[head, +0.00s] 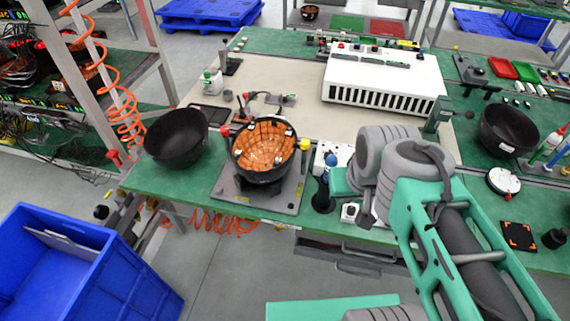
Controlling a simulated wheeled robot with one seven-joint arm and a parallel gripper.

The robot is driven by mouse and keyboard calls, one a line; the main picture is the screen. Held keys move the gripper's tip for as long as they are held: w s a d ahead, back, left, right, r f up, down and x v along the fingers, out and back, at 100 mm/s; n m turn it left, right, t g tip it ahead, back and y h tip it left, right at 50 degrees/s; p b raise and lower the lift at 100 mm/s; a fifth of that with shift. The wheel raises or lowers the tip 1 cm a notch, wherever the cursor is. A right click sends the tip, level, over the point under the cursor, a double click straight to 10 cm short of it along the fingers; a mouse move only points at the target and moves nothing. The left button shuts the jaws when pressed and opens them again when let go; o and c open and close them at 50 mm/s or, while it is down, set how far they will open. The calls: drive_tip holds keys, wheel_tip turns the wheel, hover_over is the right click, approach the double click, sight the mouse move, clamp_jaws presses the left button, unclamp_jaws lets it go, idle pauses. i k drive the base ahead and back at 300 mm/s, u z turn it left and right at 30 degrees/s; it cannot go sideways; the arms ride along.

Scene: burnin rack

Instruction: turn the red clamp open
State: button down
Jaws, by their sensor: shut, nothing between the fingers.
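A black bowl with an orange, panelled inside (263,150) sits on a grey fixture plate (228,196) on the green bench.
An empty black bowl (176,138) stands left of the fixture. A white box with a blue knob (331,159) and a dark upright object (323,193) stand between bowl and arm. A white slotted unit (385,80) is behind. A blue bin (85,262) stands on the floor.

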sight(224, 130)
drive_tip(key=z, duration=1.8)
drive_tip(key=k, duration=0.9)
drive_tip(key=u, duration=2.3)
drive_tip(key=i, duration=1)
drive_tip(key=z, duration=0.45)
